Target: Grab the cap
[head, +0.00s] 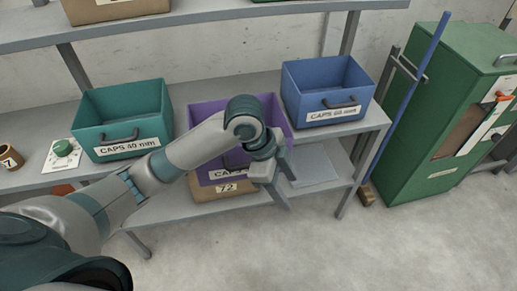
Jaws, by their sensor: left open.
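No separate cap shows clearly. A teal bin (122,110) labelled "CAPS 40 mm" stands at left on the shelf, and a blue bin (325,85) with a partly readable "CAPS" label stands at right. A purple bin (205,112) with a "CAPS" label is between them; my left forearm and wrist hide much of its inside and front. My left gripper (288,192) is open, with its fingers pointing down in front of the purple bin's right front corner. It appears empty. My right gripper is out of view.
A cardboard box (210,192) marked 72 sits below the purple bin. A shelf with boxes is above. A green cabinet (455,110) and a blue-handled broom (408,90) stand at right. The concrete floor (330,250) in front is clear.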

